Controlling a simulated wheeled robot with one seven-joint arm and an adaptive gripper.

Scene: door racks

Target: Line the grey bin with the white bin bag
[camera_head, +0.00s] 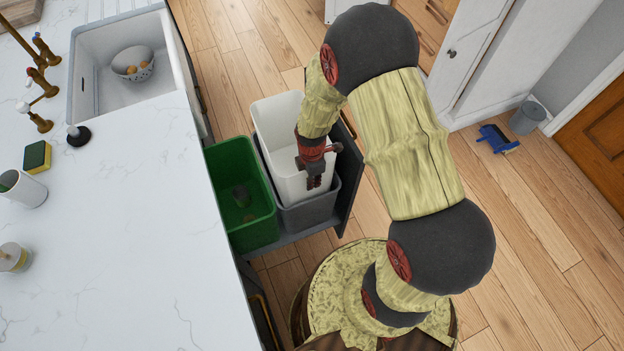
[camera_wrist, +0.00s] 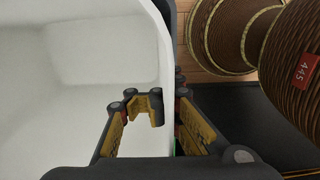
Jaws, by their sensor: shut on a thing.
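The white bin bag (camera_head: 285,182) stands open-topped and stiff-looking in the grey bin (camera_head: 308,215), with its rim well above the bin's rim. The grey bin is in the pulled-out drawer, and its lower rim shows around the bag's near end. My gripper (camera_head: 314,182) is at the bag's near right side, pointing down. In the wrist view, my gripper (camera_wrist: 168,110) is shut on the wall of the bag (camera_wrist: 85,55), one finger inside and one outside. The bag's lower part is hidden, so I cannot tell how deep it sits.
A green bin (camera_head: 247,232) with something dark inside stands left of the grey bin. The dark drawer front (camera_head: 349,180) is close on the right. The marble worktop (camera_head: 120,220) borders the left. A small grey bin (camera_head: 527,118) and blue dustpan (camera_head: 497,138) are on the far floor.

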